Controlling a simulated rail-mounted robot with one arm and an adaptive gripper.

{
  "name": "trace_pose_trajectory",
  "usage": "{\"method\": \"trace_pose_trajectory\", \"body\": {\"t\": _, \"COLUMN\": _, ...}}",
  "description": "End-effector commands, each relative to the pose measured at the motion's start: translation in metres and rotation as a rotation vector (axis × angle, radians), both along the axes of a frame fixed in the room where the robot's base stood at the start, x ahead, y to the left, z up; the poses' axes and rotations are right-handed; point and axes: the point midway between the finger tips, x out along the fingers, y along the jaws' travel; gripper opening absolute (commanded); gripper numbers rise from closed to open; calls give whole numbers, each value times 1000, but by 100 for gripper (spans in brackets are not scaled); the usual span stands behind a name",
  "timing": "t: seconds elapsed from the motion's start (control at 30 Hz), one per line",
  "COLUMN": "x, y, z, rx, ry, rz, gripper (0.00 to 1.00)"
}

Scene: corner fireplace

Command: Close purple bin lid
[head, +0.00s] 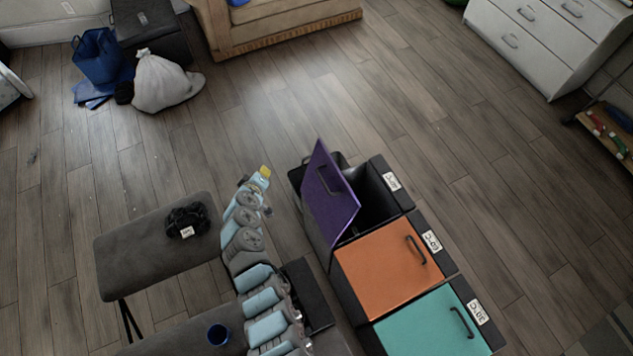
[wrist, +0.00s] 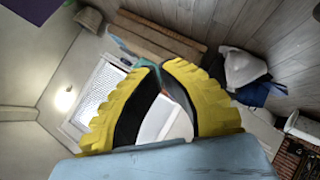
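The purple bin lid (head: 328,193) stands raised and tilted over the farthest bin of the row in the head view. The bin's dark opening (head: 372,195) shows to its right. My gripper (head: 264,175), with yellow fingers, is to the left of the lid in the head view, apart from it. In the wrist view my gripper's yellow and black fingers (wrist: 160,70) come together at the tips, with nothing seen held. A purple surface (wrist: 32,12), likely the lid, shows at the wrist view's upper left corner.
An orange lid (head: 387,268) and a teal lid (head: 432,325) lie shut on the nearer bins. A grey bench (head: 150,250) with a black bundle (head: 188,220) stands left. A white bag (head: 163,82), a sofa (head: 280,25) and a white drawer unit (head: 545,40) are farther back. Open floor lies between.

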Motion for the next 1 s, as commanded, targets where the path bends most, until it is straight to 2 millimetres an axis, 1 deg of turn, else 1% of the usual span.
{"method": "trace_pose_trajectory", "body": {"t": 0.03, "x": 1, "y": -1, "z": -6, "rx": -45, "ry": 20, "rz": -34, "gripper": 0}}
{"method": "trace_pose_trajectory", "body": {"t": 0.13, "x": 0, "y": -14, "z": -7, "rx": -145, "ry": 63, "rz": -120, "gripper": 0}}
{"method": "trace_pose_trajectory", "body": {"t": 0.23, "x": -7, "y": -27, "z": -6, "rx": -242, "ry": 103, "rz": -216, "gripper": 0}}
{"method": "trace_pose_trajectory", "body": {"t": 0.37, "x": -20, "y": -41, "z": 7, "rx": -357, "ry": 141, "rz": -350, "gripper": 0}}
{"method": "trace_pose_trajectory", "body": {"t": 0.6, "x": -54, "y": -60, "z": 39, "rx": -512, "ry": 187, "rz": -576, "gripper": 0}}
{"method": "trace_pose_trajectory", "body": {"t": 0.7, "x": -64, "y": -63, "z": 49, "rx": -544, "ry": 196, "rz": -629, "gripper": 0}}
{"method": "trace_pose_trajectory", "body": {"t": 0.8, "x": -68, "y": -65, "z": 54, "rx": -558, "ry": 198, "rz": -655, "gripper": 0}}
{"method": "trace_pose_trajectory", "body": {"t": 0.87, "x": -68, "y": -67, "z": 55, "rx": -560, "ry": 200, "rz": -661, "gripper": 0}}
{"method": "trace_pose_trajectory", "body": {"t": 1.0, "x": -63, "y": -77, "z": 50, "rx": -561, "ry": 201, "rz": -664, "gripper": 0}}
